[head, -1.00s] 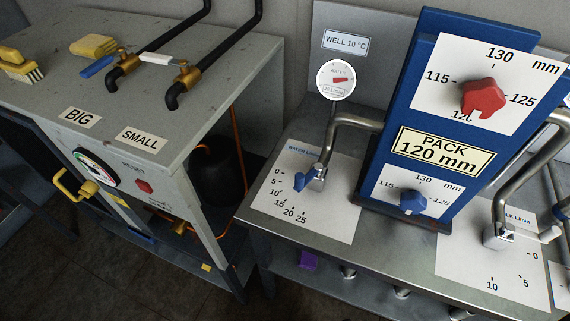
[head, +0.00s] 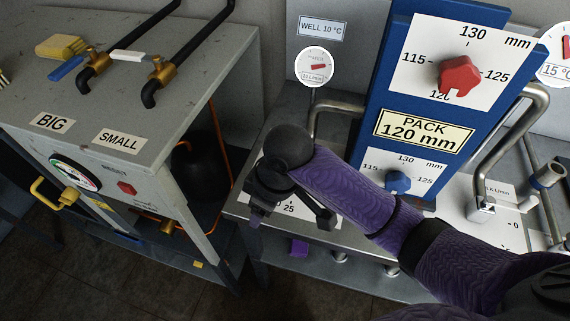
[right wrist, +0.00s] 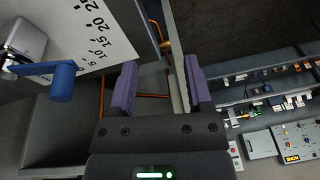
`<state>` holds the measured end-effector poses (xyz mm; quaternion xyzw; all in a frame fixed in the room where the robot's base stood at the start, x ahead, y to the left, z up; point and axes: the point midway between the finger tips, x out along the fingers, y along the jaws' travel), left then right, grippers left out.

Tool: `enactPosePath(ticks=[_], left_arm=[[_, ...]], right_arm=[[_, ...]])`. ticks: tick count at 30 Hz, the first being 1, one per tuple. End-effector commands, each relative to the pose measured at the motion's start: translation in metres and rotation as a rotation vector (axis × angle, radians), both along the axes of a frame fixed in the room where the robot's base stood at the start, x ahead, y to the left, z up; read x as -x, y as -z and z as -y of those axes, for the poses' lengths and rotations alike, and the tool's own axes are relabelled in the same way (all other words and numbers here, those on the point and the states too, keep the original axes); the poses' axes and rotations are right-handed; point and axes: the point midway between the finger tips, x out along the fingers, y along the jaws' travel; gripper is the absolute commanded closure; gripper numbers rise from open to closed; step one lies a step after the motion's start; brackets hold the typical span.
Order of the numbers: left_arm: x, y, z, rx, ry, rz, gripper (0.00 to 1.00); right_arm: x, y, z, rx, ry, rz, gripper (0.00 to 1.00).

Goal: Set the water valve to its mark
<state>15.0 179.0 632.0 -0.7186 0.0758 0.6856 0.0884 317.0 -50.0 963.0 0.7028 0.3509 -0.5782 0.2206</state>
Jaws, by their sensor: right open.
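The water valve (right wrist: 26,42) has a metal body and a blue handle (right wrist: 62,80) at the left of the right wrist view. The handle lies near the low-number end of its white scale plate (right wrist: 92,18). In the head view my right gripper (head: 290,213) is over this plate and hides the handle and most of the numbers; 25 still shows. My right gripper, also in the right wrist view (right wrist: 161,85), is open with nothing between its purple fingers. The handle is left of the fingers, apart from them. The round water gauge (head: 315,66) hangs behind, its small print unclear. My left gripper is out of view.
A blue panel (head: 372,98) with a red knob (head: 459,75) and a blue knob (head: 397,182) stands right of the valve. A bent steel pipe (head: 330,107) rises behind my gripper. A grey cabinet (head: 205,110) stands left, across a gap.

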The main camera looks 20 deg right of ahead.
Motion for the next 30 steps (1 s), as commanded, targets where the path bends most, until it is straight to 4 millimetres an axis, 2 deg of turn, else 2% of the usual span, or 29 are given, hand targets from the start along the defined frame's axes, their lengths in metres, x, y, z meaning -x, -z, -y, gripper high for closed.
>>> enactPosePath(ticks=[1,3,6,9,11,14,21,24,30], left_arm=[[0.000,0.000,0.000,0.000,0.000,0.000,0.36],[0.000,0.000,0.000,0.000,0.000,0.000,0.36],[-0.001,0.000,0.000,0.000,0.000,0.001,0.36],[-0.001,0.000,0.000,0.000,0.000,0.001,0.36],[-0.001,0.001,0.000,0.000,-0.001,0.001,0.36],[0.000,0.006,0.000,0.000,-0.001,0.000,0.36],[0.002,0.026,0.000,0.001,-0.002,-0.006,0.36],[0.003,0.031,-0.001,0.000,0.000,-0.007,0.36],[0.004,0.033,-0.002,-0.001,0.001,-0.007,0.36]], right_arm=[[-0.018,-0.013,0.008,0.050,-0.029,0.000,0.36],[-0.039,-0.034,0.022,0.122,-0.054,-0.026,0.36],[-0.061,-0.064,0.044,0.198,-0.046,-0.058,0.36],[-0.072,-0.085,0.059,0.236,-0.026,-0.078,0.36],[-0.075,-0.090,0.063,0.244,-0.018,-0.084,0.36],[-0.075,-0.078,0.064,0.246,-0.017,-0.090,0.36],[-0.075,-0.018,0.063,0.244,-0.018,-0.089,0.36],[-0.075,-0.002,0.063,0.244,-0.019,-0.088,0.36],[-0.075,0.007,0.063,0.243,-0.019,-0.084,0.36]])
